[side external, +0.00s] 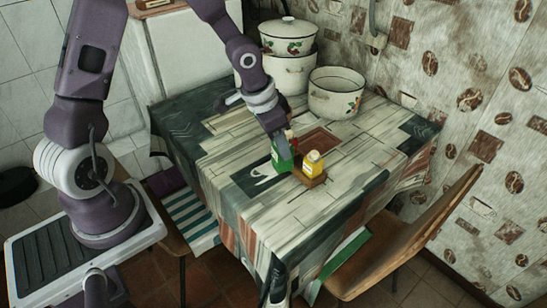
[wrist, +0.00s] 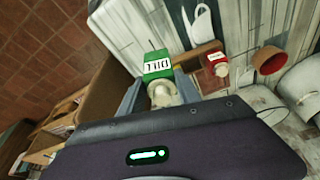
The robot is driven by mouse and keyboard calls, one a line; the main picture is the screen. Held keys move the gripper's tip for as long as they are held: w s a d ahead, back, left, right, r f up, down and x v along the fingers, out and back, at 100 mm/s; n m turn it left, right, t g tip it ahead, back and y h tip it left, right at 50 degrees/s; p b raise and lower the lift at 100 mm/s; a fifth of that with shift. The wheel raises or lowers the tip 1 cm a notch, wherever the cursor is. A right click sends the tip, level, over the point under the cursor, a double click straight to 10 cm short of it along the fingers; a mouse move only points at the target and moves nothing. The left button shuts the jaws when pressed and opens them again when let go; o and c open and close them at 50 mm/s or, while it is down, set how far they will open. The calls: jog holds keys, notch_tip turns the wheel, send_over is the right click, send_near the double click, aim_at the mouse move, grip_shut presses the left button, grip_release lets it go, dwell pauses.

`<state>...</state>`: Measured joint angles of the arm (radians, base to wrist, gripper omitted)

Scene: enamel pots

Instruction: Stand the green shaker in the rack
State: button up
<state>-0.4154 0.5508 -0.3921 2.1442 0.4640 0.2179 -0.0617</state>
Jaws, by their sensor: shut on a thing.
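The green shaker (wrist: 157,66), with a white "DILL" label and a pale top, is between the two fingers of my gripper (wrist: 160,90) in the wrist view. My gripper is shut on it near its top. In the side view the green shaker (side external: 282,158) hangs below my gripper (side external: 284,142), roughly upright; whether its base touches the table is unclear. In the wrist view the rack (wrist: 200,51) is partly hidden by a red shaker (wrist: 215,66).
White enamel pots (side external: 336,95) stand at the back of the table. A round reddish-brown thing (wrist: 268,60) lies right of the red shaker. The patterned tablecloth (side external: 235,145) is mostly clear. A wooden chair (side external: 400,245) stands at the right.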

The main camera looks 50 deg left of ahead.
jog(key=w+a+n, duration=0.3)
jog(key=w+a, duration=0.3)
jog(key=w, duration=0.7)
notch_tip(320, 180, down, 10)
jog(key=shift+s+r+m+y, duration=0.15)
jog(key=shift+r+m+y, duration=0.1)
jog(key=shift+m+y, duration=0.05)
jog(key=shift+f, duration=1.5)
dwell(0.6)
